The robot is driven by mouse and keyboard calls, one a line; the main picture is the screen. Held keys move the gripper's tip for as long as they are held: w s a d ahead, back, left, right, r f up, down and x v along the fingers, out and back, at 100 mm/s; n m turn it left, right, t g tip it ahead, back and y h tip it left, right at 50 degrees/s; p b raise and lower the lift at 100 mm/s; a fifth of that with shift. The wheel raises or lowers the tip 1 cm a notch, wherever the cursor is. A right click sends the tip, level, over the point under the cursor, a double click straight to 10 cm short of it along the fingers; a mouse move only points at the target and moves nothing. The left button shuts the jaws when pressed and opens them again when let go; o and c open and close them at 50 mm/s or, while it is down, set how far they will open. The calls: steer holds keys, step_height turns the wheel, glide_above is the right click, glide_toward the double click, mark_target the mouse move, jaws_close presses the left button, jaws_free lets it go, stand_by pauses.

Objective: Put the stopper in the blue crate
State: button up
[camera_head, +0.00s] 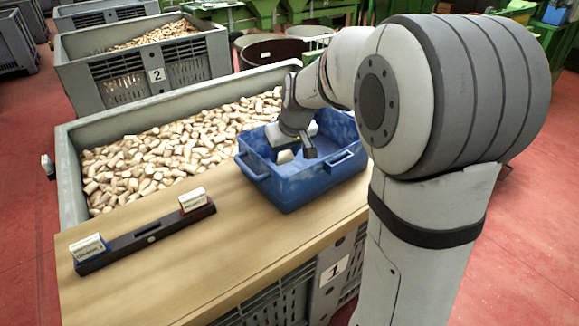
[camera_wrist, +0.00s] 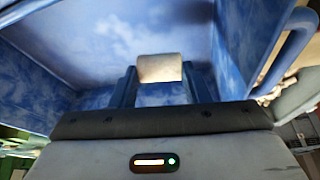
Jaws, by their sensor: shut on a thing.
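The blue crate (camera_head: 290,193) stands on the wooden board, with a handle at each end. My gripper (camera_head: 287,157) reaches down inside the crate's opening. In the wrist view, my gripper (camera_wrist: 159,72) is shut on a pale cork stopper (camera_wrist: 159,68), which sits between the two dark blue fingers. The crate's blue inner walls (camera_wrist: 60,40) surround it there. The stopper also shows in the head view (camera_head: 285,156), below my gripper. I cannot tell whether it touches the crate's floor.
A large grey bin (camera_head: 70,185) full of stoppers lies behind the wooden board (camera_head: 230,235). A dark bar (camera_head: 145,236) with two small labelled blocks rests on the board at left. Another grey bin (camera_head: 85,88) of stoppers stands farther back. The board's front is clear.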

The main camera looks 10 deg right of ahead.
steer(key=shift+d+f+b, duration=0.1)
steer(key=shift+f+b, duration=0.3)
steer(key=shift+f, duration=1.9)
steer(key=shift+f, duration=0.15)
steer(key=o, duration=1)
steer(key=shift+s+r, duration=0.1)
steer(key=shift+r, duration=0.35)
steer(key=p+v, duration=0.2)
steer(key=v, duration=0.9)
steer(key=shift+s, duration=0.25)
steer(key=shift+r, duration=0.1)
